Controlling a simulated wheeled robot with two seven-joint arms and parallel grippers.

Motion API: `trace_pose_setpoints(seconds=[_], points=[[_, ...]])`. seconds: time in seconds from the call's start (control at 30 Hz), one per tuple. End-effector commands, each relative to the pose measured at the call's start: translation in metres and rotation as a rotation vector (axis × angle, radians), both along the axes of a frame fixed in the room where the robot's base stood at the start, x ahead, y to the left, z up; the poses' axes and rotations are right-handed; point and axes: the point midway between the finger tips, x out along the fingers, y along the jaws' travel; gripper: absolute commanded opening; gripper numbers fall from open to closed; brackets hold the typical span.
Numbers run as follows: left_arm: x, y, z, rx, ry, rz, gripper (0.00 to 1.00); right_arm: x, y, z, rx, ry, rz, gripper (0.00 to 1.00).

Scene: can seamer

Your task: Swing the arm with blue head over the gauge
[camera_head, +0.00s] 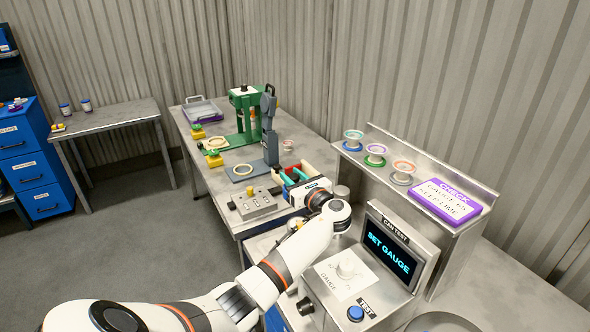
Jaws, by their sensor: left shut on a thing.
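My left gripper (297,223) is beyond my white forearm, at the left edge of the can test station. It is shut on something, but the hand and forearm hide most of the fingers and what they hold. I cannot make out an arm with a blue head clearly. A blue round TEST button (355,313) is near the front. My right gripper is not in view.
A screen (390,250) reading SET GAUGE stands behind the panel.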

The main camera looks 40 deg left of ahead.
Motion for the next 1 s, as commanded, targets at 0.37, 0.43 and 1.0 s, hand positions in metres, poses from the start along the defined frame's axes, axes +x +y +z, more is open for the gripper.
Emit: trace_pose_setpoints(seconds=[0.37, 0.43, 1.0], points=[[-0.0098, -0.0062, 0.0001, -0.001, 0.001, 0.087, 0.00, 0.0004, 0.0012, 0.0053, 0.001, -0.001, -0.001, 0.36], [-0.0102, -0.0063, -0.0001, 0.000, 0.001, 0.089, 0.00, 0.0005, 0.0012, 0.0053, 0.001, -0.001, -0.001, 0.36], [-0.0101, -0.0060, -0.0002, 0.000, 0.001, 0.088, 0.52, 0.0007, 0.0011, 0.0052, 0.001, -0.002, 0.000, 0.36]])
